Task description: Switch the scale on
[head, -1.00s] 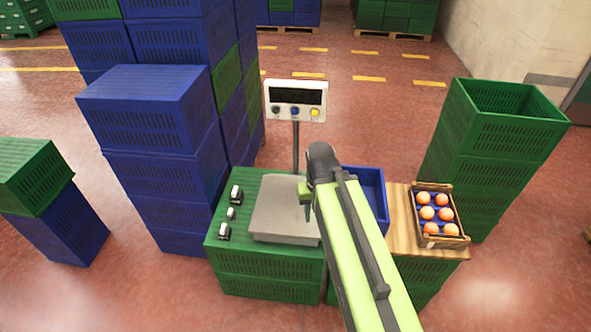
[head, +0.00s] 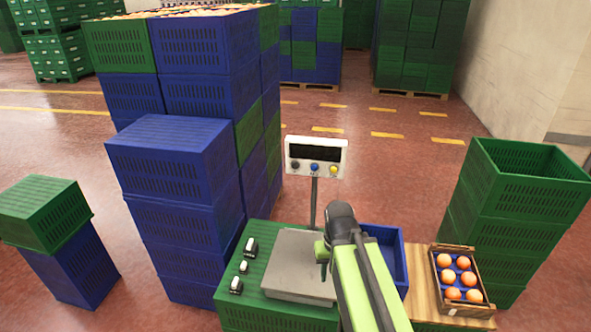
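The scale has a grey flat plate (head: 290,270) on a green crate and a white display head (head: 317,157) on a dark post behind it. The display screen is dark. Below the screen sit a dark button (head: 295,166), a blue button (head: 314,168) and a yellow button (head: 333,170). My arm comes up from the bottom and ends above the plate's right side, in front of and below the display head. A little of my gripper (head: 321,250) shows at the plate's right; its fingers are mostly hidden by the arm, so its opening is unclear.
Several small black-and-white items (head: 244,267) lie left of the plate. A blue crate (head: 396,262) stands right of my arm. A wooden box of oranges (head: 484,290) sits on a wooden board (head: 422,290). Tall blue crates (head: 170,165) rise at left, green crates (head: 520,200) at right.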

